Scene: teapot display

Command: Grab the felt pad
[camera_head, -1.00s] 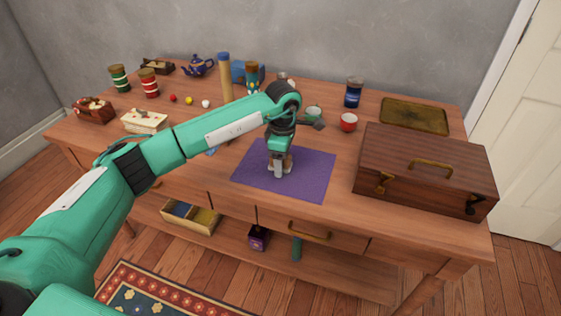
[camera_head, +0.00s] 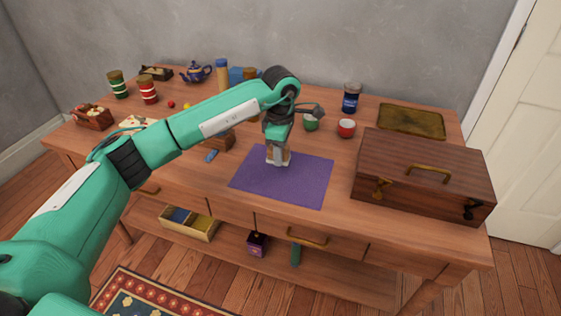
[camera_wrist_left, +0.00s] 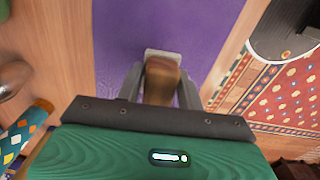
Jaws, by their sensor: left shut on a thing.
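The felt pad (camera_wrist_left: 163,66) appears as a small block with a brown wooden grip and a pale grey edge. My left gripper (camera_wrist_left: 160,84) is shut on its brown grip, one finger on each side. In the head view, my left gripper (camera_head: 278,157) points down over the purple mat (camera_head: 300,185), near its back half. The fingers partly hide the pad. I cannot tell whether the pad touches the mat or hangs just above it. My right gripper is not in view.
A large wooden case (camera_head: 425,172) stands right of the mat. A red cup (camera_head: 346,128), a green cup (camera_head: 311,122) and a dark blue jar (camera_head: 351,98) stand behind. A small blue item (camera_head: 211,155) lies left of the mat. The front of the mat is clear.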

